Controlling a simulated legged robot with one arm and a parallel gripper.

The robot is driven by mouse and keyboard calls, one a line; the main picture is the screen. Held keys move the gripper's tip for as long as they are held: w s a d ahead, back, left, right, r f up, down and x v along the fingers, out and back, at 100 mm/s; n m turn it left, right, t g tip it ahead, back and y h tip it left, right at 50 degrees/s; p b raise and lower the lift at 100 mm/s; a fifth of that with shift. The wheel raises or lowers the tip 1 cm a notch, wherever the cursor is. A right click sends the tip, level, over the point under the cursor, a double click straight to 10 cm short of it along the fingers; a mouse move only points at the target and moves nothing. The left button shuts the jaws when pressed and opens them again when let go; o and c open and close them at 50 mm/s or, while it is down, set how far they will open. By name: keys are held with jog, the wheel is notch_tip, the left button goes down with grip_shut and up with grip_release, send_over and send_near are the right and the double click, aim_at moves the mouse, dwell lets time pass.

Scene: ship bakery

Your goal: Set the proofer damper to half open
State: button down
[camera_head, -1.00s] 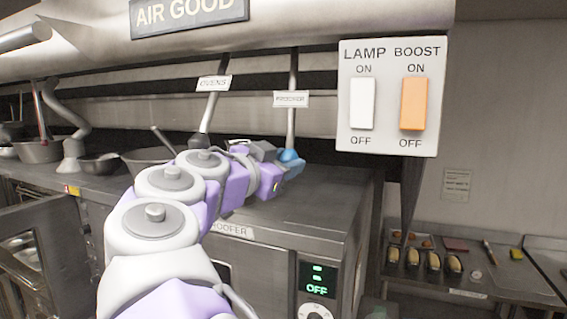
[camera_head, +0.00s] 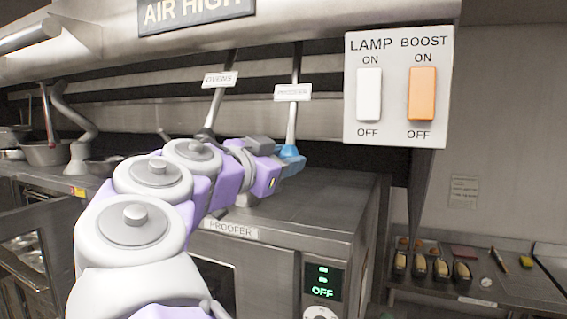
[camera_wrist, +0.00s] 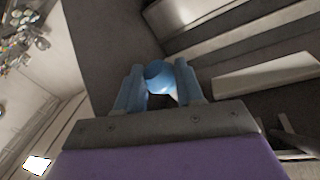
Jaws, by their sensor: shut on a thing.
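The proofer damper lever hangs from the hood as a thin metal rod (camera_head: 293,120) with a small white tag (camera_head: 292,93) on it. Its blue knob (camera_head: 290,152) is at the lower end. My gripper (camera_head: 288,163) is shut on the knob; the wrist view shows the rounded blue knob (camera_wrist: 158,73) between the two blue fingers. The ovens damper lever (camera_head: 214,112), with its OVENS tag (camera_head: 220,79), hangs to the left, apart from my gripper. The sign on the hood (camera_head: 195,12) reads AIR HIGH.
A panel with LAMP and BOOST switches (camera_head: 398,88) hangs at the right, near the proofer lever. The proofer (camera_head: 300,215) stands below my gripper, its display (camera_head: 322,280) reading OFF. Pots (camera_head: 45,152) stand at the left. A counter with loaves (camera_head: 500,275) is at the right.

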jog(key=c, duration=0.7)
grip_release()
jog(key=shift+w, duration=0.1)
jog(key=shift+c, duration=0.2)
jog(key=b+v, duration=0.2)
jog(key=v, duration=1.5)
jog(key=shift+a+f, duration=0.1)
